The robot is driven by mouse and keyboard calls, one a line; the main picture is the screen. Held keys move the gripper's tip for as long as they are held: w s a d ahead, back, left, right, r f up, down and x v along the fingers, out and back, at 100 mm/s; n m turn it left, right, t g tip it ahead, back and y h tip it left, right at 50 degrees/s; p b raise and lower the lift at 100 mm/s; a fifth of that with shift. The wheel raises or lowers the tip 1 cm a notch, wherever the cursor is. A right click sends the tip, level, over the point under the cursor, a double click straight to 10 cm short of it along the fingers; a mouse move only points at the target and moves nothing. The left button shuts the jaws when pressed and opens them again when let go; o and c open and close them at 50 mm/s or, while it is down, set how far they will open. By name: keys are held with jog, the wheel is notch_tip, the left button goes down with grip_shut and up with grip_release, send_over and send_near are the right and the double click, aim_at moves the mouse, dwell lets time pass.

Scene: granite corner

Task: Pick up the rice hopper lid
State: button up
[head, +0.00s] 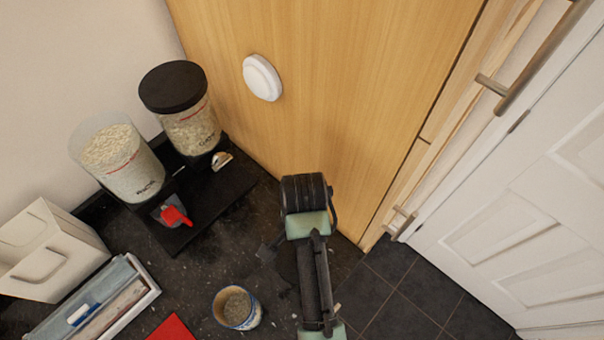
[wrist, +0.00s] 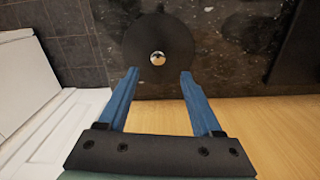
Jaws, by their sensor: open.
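A round black lid with a shiny silver knob (wrist: 180,40) lies flat on the dark granite counter in the wrist view. My gripper (wrist: 160,74) is open and empty, its two blue fingers apart on either side of the knob's line, with the tips at the lid's near edge in the picture. I cannot tell the height gap between fingers and lid. In the head view my arm covers most of that spot, and the lid cannot be made out clearly. The left hopper (head: 132,172) is uncovered, with pale grains showing at its top.
The right hopper (head: 190,128) wears a black lid. A red scoop (head: 175,216), an open tin (head: 237,308), a file box (head: 95,305) and a white holder (head: 50,255) stand on the counter. A wooden panel (head: 330,90) rises behind. Dark floor tiles (head: 420,300) lie right.

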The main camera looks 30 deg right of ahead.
jog(key=shift+s+a+f+p, duration=0.1)
jog(key=shift+s+f+p, duration=0.2)
jog(key=shift+f, duration=0.2)
jog(key=shift+a+f+p, duration=0.2)
jog(key=shift+f+p, duration=0.25)
jog(key=shift+f, duration=1.75)
grip_shut()
